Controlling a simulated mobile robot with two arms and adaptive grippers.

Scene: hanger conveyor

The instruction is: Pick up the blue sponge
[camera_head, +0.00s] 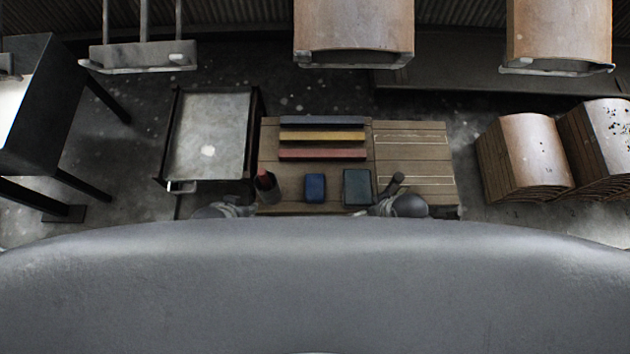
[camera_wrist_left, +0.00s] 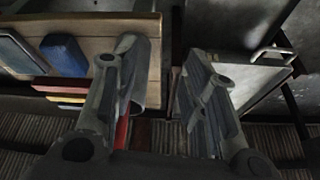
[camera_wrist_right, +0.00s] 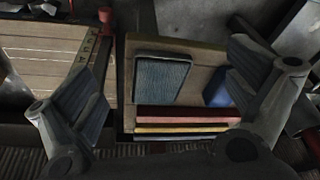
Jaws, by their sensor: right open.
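The blue sponge (camera_head: 315,188) lies on the wooden table top near its front edge. It shows at the upper left in the left wrist view (camera_wrist_left: 64,55), and partly behind a finger in the right wrist view (camera_wrist_right: 217,90). My left gripper (camera_wrist_left: 160,75) is open, with nothing visible held between its fingers, to the left of the sponge in the head view. My right gripper (camera_wrist_right: 168,75) is open; its fingers appear either side of a dark green pad (camera_wrist_right: 160,80), with no visible grip on it. In the head view my body hides much of both grippers.
The dark green pad (camera_head: 357,187) lies right of the sponge. Blue-grey, yellow and red bars (camera_head: 322,154) lie behind them. A dark container with something red (camera_head: 265,186) stands to the left. A grey cart (camera_head: 207,135) is beside the table (camera_head: 415,165).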

